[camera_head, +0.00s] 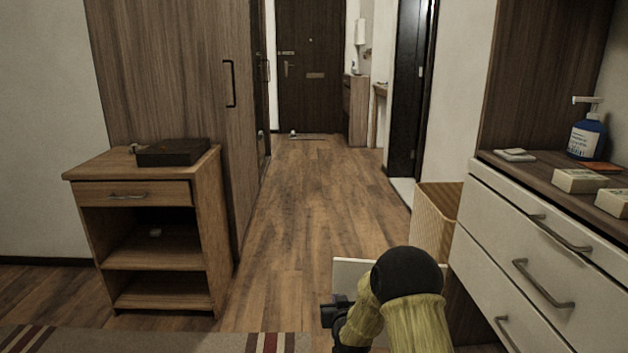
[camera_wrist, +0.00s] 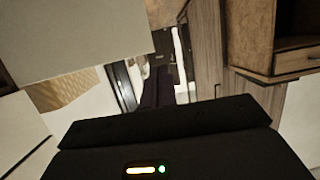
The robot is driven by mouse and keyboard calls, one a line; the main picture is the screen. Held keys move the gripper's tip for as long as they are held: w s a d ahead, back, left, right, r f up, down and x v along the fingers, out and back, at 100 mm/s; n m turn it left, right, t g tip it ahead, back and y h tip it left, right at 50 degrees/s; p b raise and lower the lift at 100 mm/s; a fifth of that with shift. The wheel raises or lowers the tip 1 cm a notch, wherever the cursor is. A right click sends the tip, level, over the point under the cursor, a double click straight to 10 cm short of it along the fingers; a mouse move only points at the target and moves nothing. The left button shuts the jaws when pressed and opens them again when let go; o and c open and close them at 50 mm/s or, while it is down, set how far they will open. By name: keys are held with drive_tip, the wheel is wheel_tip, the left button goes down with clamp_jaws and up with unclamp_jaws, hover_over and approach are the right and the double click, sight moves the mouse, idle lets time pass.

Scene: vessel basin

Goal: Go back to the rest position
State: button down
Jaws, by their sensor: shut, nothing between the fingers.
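My arm, with a black joint and a yellowish-green link, reaches in at the bottom of the head view. My gripper (camera_head: 334,312) shows there as a small dark shape left of the arm, partly hidden by it. In the wrist view the black gripper (camera_wrist: 170,124) fills the bottom; it is shut and holds nothing. It is in the air, in front of a pale flat panel (camera_head: 350,266) that is partly covered by my arm.
A wooden nightstand (camera_head: 160,228) with a dark box (camera_head: 172,152) stands left. A white drawer unit (camera_head: 535,245) with a blue bottle (camera_head: 586,137) and small boxes stands right, beside a tan basket (camera_head: 433,222). The wooden floor (camera_head: 318,200) is clear towards the dark door (camera_head: 311,66).

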drive_tip(key=s+d+r+g+p, duration=0.35)
drive_tip(key=s+r, duration=0.25)
drive_tip(key=s, duration=0.6)
drive_tip(key=s+d+r+m+g+h+p, duration=0.15)
drive_tip(key=s+r+g, duration=0.3)
drive_tip(key=s, duration=0.75)
drive_tip(key=s+d+r+g+p, duration=0.4)
drive_tip(key=s+r, duration=0.2)
drive_tip(key=s, duration=0.6)
drive_tip(key=w+p+v, duration=0.2)
drive_tip(key=p+v, duration=1)
drive_tip(key=w+r+p+v, duration=0.1)
drive_tip(key=w+p+v, duration=0.2)
drive_tip(key=p+v, duration=0.9)
drive_tip(key=w+d+r+p+v, duration=0.1)
drive_tip(key=w+p+v, duration=0.2)
drive_tip(key=p+v, duration=1)
drive_tip(key=shift+a, duration=0.25)
drive_tip(key=shift+w+f, duration=0.1)
drive_tip(key=shift+w, duration=0.05)
drive_tip(key=shift+d, duration=0.1)
